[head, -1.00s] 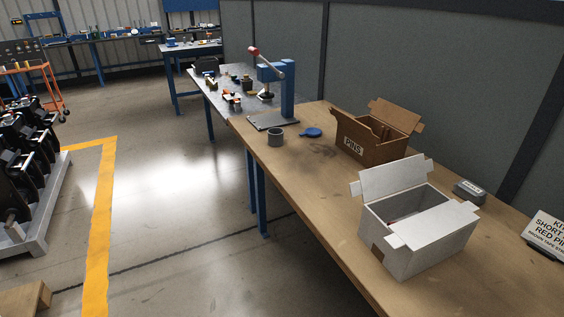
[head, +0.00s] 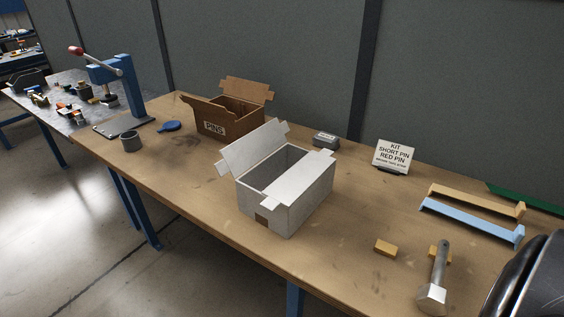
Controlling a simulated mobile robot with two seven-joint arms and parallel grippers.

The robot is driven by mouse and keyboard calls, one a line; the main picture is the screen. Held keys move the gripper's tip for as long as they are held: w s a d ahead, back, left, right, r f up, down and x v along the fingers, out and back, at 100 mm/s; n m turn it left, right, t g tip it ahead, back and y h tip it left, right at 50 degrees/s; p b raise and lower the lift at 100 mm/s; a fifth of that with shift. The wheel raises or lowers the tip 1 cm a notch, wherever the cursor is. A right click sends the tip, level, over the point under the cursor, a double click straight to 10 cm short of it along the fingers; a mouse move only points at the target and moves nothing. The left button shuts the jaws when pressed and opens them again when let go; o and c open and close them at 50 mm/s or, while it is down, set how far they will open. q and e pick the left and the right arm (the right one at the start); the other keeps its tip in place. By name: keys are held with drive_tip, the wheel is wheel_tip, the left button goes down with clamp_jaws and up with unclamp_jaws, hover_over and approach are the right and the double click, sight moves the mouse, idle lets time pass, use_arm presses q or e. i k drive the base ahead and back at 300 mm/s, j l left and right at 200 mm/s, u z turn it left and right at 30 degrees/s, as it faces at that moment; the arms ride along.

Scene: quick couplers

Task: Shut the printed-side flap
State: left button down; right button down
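A white open-topped box (head: 277,213) stands on the workbench. Its left flap (head: 252,147) stands up, leaning outward. Its right flap (head: 298,177) lies roughly level over the right part of the opening, leaving a gap between the flaps. A brown patch is low on its near corner. Behind it to the left, a brown cardboard box (head: 200,121) has "PINS" printed on its near side; its back flap (head: 247,90) stands up. I cannot tell which flap of the white box is on a printed side. Neither of my grippers is in view.
A sign (head: 394,156) and grey block (head: 326,140) stand behind the white box. Yellow (head: 475,199) and blue (head: 470,222) bars, a wooden block (head: 385,248) and a grey hammer-like tool (head: 435,280) are right. A press (head: 130,90) and grey cup (head: 130,141) are left.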

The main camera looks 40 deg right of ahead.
sight(241, 155)
drive_tip(key=i+j+z, duration=0.1)
drive_tip(key=z, duration=1.95)
drive_tip(key=j+z, duration=1.2)
drive_tip(key=j, duration=0.15)
drive_tip(key=k+j+z, duration=0.15)
drive_tip(key=j+z, duration=0.3)
